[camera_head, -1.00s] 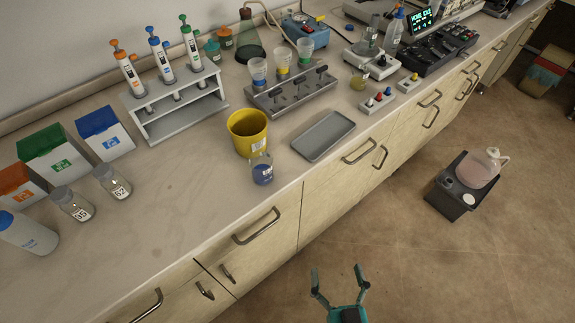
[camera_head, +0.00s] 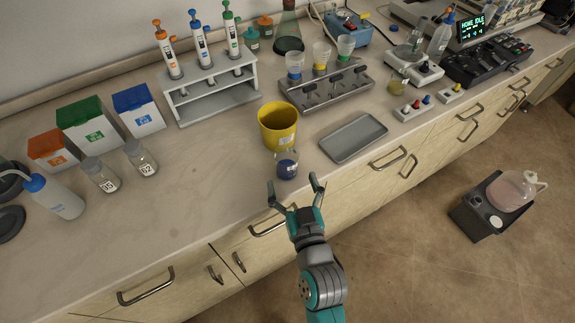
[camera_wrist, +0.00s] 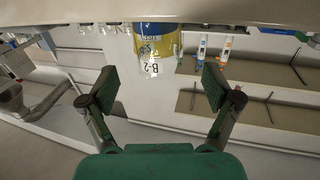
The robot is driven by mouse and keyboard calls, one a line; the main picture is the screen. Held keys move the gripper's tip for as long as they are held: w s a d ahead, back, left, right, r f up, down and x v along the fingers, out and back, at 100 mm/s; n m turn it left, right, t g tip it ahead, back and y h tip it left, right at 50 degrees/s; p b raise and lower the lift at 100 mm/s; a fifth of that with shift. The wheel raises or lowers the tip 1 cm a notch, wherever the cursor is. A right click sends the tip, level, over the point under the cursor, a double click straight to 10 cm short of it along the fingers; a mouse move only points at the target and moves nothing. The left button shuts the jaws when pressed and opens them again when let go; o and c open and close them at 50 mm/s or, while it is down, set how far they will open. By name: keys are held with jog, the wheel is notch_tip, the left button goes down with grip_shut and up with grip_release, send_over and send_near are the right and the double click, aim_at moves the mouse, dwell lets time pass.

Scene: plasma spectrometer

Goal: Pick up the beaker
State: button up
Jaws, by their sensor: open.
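In the wrist view the beaker appears between and beyond the spread fingers of my gripper (camera_wrist: 160,86). I see no contact with the beaker.
A grey tray (camera_head: 353,137) lies right of the beaker. A pipette rack (camera_head: 215,99) and a metal rack with cups (camera_head: 326,91) stand behind. Two labelled bottles (camera_head: 141,159) (camera_head: 101,176) stand left. The counter between bottles and beaker is clear.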

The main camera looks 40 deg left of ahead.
aim_at(290, 170)
jog(key=shift+x, duration=3.2)
jog(key=shift+w+d, duration=0.1)
jog(key=shift+w, duration=0.05)
jog(key=c, duration=1.3)
jog(key=shift+r, duration=0.2)
notch_tip(290, 170, up, 10)
jog(key=shift+f, duration=0.1)
